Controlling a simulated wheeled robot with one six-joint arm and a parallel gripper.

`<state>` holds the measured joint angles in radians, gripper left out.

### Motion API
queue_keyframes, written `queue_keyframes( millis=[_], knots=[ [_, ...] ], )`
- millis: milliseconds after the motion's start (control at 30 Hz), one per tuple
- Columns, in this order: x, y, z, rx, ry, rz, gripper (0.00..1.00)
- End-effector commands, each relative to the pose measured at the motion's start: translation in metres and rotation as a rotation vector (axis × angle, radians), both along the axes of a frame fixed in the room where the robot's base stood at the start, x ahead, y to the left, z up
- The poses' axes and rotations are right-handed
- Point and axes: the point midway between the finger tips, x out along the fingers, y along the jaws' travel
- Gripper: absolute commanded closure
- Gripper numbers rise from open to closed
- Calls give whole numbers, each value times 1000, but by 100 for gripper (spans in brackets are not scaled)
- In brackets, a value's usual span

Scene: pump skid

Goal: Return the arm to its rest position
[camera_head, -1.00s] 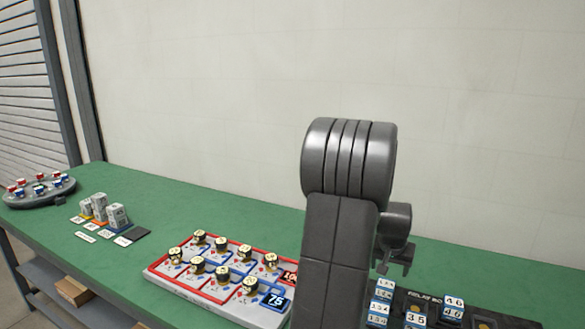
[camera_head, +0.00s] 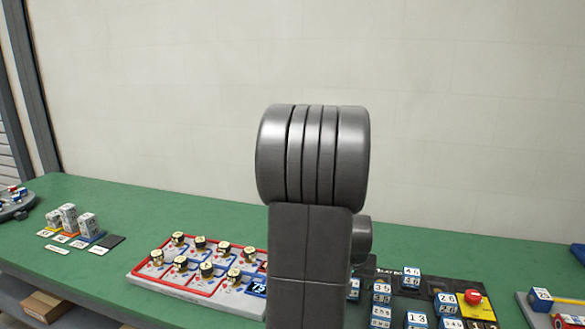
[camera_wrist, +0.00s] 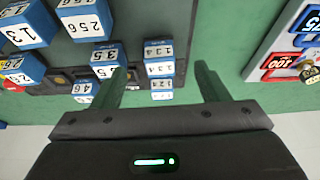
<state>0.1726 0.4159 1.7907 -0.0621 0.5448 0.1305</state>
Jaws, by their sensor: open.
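My arm (camera_head: 310,240) stands upright in the middle of the head view, in front of the green bench (camera_head: 115,240). Its thick ribbed joint is at the top, and a smaller joint shows behind its right side. The arm hides my gripper in the head view. In the wrist view my gripper (camera_wrist: 160,74) is open, its two fingers apart with nothing held between them. Below it lies a dark board with blue and white numbered blocks (camera_wrist: 106,60). I cannot tell how high the fingers are above the blocks.
A red-edged white tray (camera_head: 185,292) with several knobs lies left of my arm. The dark board (camera_head: 440,285) with a red button (camera_head: 473,297) is to the right. Grey-white boxes (camera_head: 68,217) stand at the far left. A blank wall is behind the bench.

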Motion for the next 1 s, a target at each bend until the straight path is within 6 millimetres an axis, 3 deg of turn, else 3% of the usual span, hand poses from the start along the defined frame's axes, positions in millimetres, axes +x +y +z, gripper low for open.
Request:
queue_keyframes(
  millis=[33,300,667,733,1000],
  knots=[
    [-3,6,2,1,1,12,32],
    [-4,5,-50,1,6,9,32],
    [-4,5,-103,1,4,10,32],
    [-5,6,-92,-1,-4,10,32],
    [-10,7,-82,0,-1,9,32]
  ],
)
